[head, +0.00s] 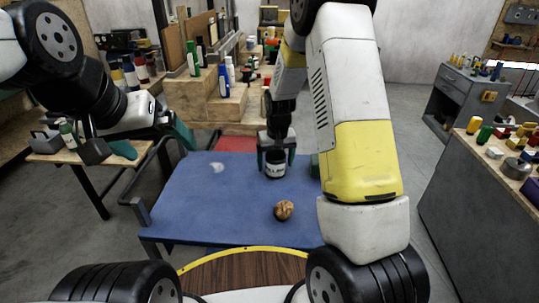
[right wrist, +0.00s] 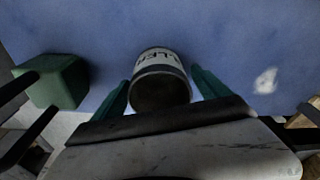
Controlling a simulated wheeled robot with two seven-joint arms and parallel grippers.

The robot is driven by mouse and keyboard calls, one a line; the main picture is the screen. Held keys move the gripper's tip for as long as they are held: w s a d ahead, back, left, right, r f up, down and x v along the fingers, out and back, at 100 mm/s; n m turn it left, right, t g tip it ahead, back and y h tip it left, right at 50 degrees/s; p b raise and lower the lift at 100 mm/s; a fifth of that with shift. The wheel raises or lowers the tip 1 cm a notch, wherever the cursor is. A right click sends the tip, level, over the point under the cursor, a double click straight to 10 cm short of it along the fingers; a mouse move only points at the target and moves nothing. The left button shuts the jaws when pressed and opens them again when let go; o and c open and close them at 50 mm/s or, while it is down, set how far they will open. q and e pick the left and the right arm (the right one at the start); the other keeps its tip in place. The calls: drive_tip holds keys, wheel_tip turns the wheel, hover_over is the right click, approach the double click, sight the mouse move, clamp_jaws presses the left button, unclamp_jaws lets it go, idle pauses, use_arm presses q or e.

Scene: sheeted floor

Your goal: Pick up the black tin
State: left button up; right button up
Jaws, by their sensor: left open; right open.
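The black tin (head: 275,170), dark with a white lettered label, stands on the blue table (head: 235,215) toward its far side. It also shows in the right wrist view (right wrist: 160,85), with its dark top toward the camera. My right gripper (head: 276,160) is open at the tin, with one green finger on each side of it. In the right wrist view there is a small gap beside each finger; contact cannot be told. My left gripper (head: 158,146) is raised at the left, open and empty, away from the tin.
A brown round object (head: 284,210) lies on the table nearer to me. A small whitish patch (head: 217,167) is at the table's left. A green block (right wrist: 58,82) stands beside the tin, mostly behind my right arm in the head view. The table's left half is largely clear.

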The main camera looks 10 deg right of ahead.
drive_tip(key=c, duration=1.5)
